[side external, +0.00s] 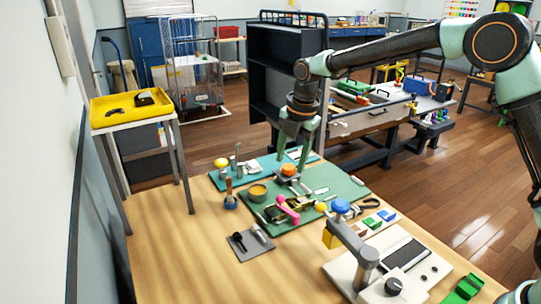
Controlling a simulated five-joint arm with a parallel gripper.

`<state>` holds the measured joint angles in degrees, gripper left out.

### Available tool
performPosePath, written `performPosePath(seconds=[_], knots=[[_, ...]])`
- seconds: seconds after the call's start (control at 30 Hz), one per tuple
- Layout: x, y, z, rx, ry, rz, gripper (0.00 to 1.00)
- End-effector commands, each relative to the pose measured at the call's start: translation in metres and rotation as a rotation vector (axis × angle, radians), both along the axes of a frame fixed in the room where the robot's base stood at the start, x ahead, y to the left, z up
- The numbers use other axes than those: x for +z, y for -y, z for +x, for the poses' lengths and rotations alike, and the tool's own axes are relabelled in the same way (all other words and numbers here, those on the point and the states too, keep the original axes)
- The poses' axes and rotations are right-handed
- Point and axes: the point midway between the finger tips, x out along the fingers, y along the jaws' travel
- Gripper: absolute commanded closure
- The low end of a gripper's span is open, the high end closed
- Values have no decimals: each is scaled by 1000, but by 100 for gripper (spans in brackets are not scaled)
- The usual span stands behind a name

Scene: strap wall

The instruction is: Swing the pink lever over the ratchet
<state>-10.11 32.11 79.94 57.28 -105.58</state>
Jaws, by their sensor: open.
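The pink lever (288,210) is on a small ratchet (274,213) on the green mat (327,183) on the wooden table. The ratchet is dark and yellowish, and too small here to show its parts clearly. My gripper (291,165) points down behind the pink lever, with its two green fingers apart. The fingertips are by an orange round knob (289,170) on a small base. I cannot tell whether they touch it. The gripper is apart from the lever in the picture.
A white device with a blue knob (340,206) stands to the right of the lever. A grey pad (250,244) with small dark tools lies in front. A brass-coloured cup (257,192) and an upright wooden-handled tool (229,193) stand to the left. Bare table shows at the front left.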

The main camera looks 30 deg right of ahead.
Motion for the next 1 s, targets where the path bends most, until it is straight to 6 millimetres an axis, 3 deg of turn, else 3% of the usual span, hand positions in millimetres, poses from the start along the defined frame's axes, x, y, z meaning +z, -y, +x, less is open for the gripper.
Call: performPosePath(seconds=[0.17,0.63,1.0], knots=[[-18,-2,3,4,-4,-2,40],[-100,-8,16,2,-4,1,40],[-118,-10,20,2,0,2,40]])
